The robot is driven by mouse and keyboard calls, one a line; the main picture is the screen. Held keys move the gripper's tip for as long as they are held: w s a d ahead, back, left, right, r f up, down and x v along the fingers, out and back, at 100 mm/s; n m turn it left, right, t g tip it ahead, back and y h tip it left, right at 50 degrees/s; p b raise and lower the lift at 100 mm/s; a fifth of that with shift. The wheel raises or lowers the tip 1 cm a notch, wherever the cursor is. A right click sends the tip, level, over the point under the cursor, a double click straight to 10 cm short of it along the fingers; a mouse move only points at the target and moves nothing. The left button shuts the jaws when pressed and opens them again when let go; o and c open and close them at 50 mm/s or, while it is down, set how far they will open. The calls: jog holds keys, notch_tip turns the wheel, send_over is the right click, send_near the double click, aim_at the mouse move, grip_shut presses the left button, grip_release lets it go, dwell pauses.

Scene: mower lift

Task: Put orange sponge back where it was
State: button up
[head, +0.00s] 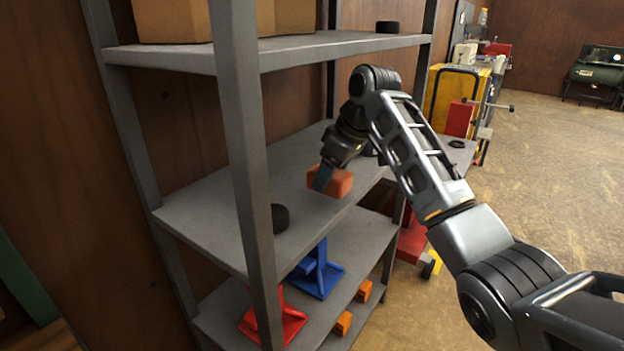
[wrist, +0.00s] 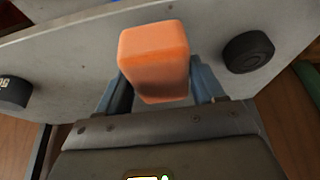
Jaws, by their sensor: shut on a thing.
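The orange sponge (head: 333,181) is a small block at the middle shelf of a grey shelving unit in the head view. My gripper (head: 322,178) is shut on it, with a finger on its near side. In the wrist view the sponge (wrist: 154,60) sits between the two blue-grey fingers of my gripper (wrist: 157,88). The grey middle shelf (head: 215,215) is behind and beneath it. I cannot tell whether the sponge touches the shelf.
A black round puck (head: 279,217) lies on the middle shelf near a front post (head: 240,130). The upper shelf (head: 300,50) is above. Red (head: 275,322) and blue (head: 318,270) stands are on the lower shelf.

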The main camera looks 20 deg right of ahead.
aim_at(313, 166)
jog(key=w+a, duration=0.1)
jog(key=w, duration=0.1)
jog(key=w+a, duration=0.2)
jog(key=shift+f+p, duration=0.4)
jog(key=shift+f, duration=1.4)
jog(key=o, duration=0.9)
jog(key=shift+o, duration=0.2)
jog(key=shift+s+d+r, duration=0.1)
jog(key=shift+r, duration=0.2)
jog(key=shift+v, duration=1.15)
jog(key=s+d+b, duration=0.1)
jog(key=s+d, duration=0.6)
jog(key=s, duration=0.2)
jog(key=shift+s, duration=0.4)
